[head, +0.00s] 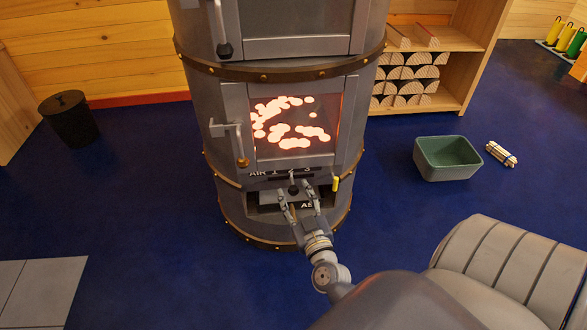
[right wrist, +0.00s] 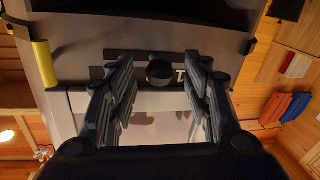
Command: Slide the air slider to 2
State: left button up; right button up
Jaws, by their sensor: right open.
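The grey stove (head: 230,185) stands in the middle of the head view. Its air slider has a dark knob (head: 294,189) under the lettering "AIR", "1" and "3"; no clear "2" can be read between them. The knob appears near the middle of the scale. My right gripper (head: 300,199) is open at the stove's front, just below the scale. In the right wrist view the round black knob (right wrist: 160,72) shows between the two spread fingers, with a gap on both sides. Whether a finger touches it cannot be told. My left gripper is not in view.
The glowing fire door (head: 334,128) with its handle (head: 240,145) is above the slider. A partly hidden ash drawer (head: 268,199) is below, and a yellow piece (head: 336,183) is just right. A green tub (head: 447,158) and a grey padded seat (head: 500,262) stand to the right.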

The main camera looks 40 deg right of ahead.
jog(key=v, duration=0.9)
jog(key=shift+s+a, duration=0.15)
jog(key=shift+s, duration=0.15)
